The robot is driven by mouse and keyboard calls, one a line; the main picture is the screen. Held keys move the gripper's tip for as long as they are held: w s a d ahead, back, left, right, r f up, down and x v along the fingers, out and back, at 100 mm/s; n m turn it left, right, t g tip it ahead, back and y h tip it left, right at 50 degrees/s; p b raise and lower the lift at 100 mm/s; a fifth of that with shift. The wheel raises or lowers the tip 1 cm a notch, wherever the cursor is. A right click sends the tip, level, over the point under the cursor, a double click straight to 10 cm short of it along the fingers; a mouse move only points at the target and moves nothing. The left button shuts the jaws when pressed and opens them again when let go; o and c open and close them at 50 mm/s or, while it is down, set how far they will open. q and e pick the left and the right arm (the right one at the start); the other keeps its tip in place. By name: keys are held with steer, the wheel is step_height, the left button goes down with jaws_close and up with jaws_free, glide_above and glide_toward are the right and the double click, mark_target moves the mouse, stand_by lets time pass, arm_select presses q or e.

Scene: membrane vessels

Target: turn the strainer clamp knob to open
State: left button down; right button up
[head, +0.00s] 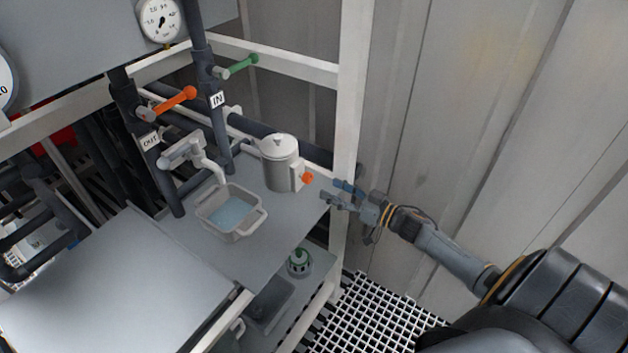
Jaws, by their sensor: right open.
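The strainer (280,163) looks like a light grey lidded canister standing upright on the grey shelf. Its orange clamp knob (307,178) sticks out on its right side, low down. My right gripper (331,192) is open, just to the right of the knob, with its fingers pointing left towards it. A small gap seems to separate the fingertips from the knob, and nothing is between the fingers. My left gripper is not in view.
A tub of bluish liquid (232,214) sits left of the strainer. Pipes with an orange handle (176,101) and a green handle (243,65) rise at the back left. A grated floor (372,312) lies below.

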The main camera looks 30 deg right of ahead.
mark_target(311, 180)
steer(key=x, duration=0.5)
steer(key=shift+w+a, duration=0.15)
steer(key=shift+w, duration=0.15)
steer(key=shift+w+a, duration=0.15)
steer(key=shift+w, duration=0.25)
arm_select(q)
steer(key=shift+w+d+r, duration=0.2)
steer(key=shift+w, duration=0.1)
arm_select(e)
jaws_close()
